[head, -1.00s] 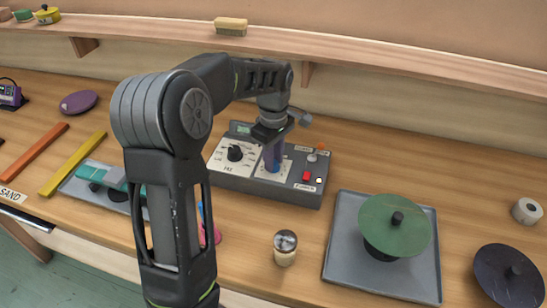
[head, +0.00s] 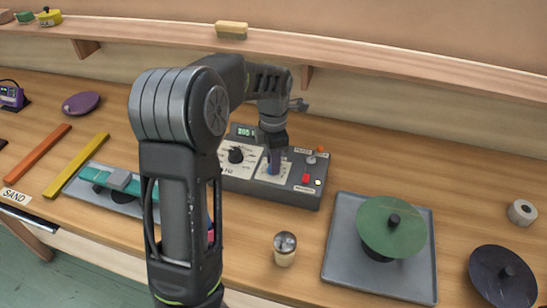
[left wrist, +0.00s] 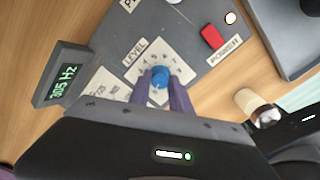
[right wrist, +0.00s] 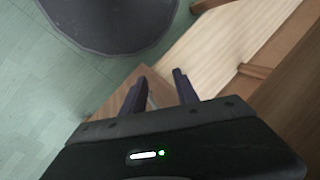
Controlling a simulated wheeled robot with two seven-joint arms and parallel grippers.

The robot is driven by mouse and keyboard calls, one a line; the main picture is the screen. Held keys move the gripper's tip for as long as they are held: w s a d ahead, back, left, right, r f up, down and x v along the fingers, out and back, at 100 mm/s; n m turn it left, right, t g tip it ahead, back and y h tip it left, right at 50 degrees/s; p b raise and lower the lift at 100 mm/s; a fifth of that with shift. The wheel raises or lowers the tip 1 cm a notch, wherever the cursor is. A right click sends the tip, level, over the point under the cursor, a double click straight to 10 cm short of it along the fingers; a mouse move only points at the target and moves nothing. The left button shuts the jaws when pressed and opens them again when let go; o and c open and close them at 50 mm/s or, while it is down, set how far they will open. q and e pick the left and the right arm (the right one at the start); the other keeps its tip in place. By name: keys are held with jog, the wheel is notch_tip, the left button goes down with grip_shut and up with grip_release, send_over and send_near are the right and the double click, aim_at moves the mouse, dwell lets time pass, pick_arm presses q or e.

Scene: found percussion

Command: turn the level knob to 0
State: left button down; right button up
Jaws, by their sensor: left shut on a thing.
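The blue level knob (left wrist: 160,78) sits on a pale dial plate marked LEVEL (left wrist: 135,52) on the grey control box (head: 230,186). My left gripper (left wrist: 161,86) points down over the plate, its two purple fingers shut on the knob from both sides. In the head view the left gripper (head: 273,167) covers the knob. Which number the knob's mark points to cannot be made out. My right gripper (right wrist: 160,80) shows only in the right wrist view, its fingers apart with nothing between them.
The box also bears a black knob (head: 236,155), a red power switch (head: 306,178), a lit lamp (head: 318,183) and a display (left wrist: 65,83) reading 205 Hz. A shaker (head: 285,248) stands in front. A tray (head: 340,275) holds a green cymbal (head: 380,235).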

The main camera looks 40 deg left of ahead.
pick_arm(q)
jog(key=shift+r+n+p, duration=0.1)
jog(key=shift+n+p, duration=0.4)
jog(key=shift+n, duration=0.9)
jog(key=c, duration=1.2)
grip_release()
notch_tip(320, 180, up, 8)
jog(key=shift+f+b, duration=0.15)
jog(key=shift+b, duration=0.4)
